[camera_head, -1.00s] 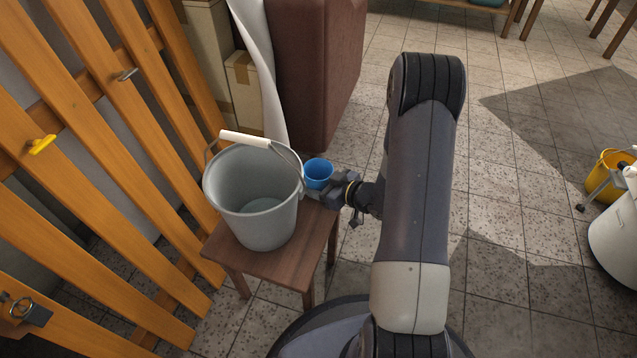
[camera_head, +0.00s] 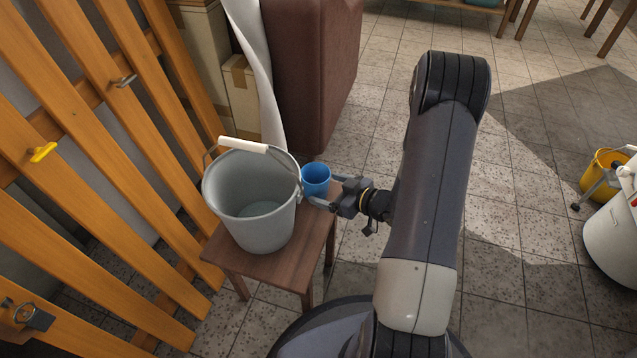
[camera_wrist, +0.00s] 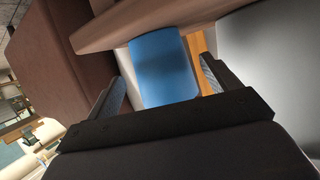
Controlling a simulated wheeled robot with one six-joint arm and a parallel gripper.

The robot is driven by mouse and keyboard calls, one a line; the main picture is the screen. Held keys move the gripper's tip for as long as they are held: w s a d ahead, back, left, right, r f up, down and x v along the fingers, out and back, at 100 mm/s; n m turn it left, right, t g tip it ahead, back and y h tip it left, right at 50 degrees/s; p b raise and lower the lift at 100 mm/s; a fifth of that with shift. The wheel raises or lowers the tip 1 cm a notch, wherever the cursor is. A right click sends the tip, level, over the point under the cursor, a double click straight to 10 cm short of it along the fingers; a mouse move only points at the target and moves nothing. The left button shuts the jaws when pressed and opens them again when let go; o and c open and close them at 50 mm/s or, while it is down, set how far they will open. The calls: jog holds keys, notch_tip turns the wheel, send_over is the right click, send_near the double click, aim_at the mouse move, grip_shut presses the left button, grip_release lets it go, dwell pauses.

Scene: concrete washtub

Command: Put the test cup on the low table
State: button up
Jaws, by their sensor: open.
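The blue test cup (camera_head: 316,178) stands upright on the small brown wooden low table (camera_head: 282,268), just right of the grey bucket. My gripper (camera_head: 325,192) is at the cup's right side, its fingers open and pointing toward the cup. In the wrist view the cup (camera_wrist: 163,70) shows ahead of and between the two spread fingers (camera_wrist: 160,85), with a gap visible beside the right finger. The cup's base is partly hidden in the head view by the bucket and finger.
The grey bucket (camera_head: 250,205) with a white-gripped handle fills much of the table, close to the cup. An orange slatted wooden panel (camera_head: 95,150) stands at left. A brown padded block (camera_head: 312,80) is behind. Tiled floor at right is open, with a yellow bucket (camera_head: 604,176) far right.

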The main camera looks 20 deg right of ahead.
jog(key=p+v, duration=0.1)
jog(key=v, duration=0.6)
jog(key=shift+p, duration=0.3)
jog(key=shift+c, duration=0.4)
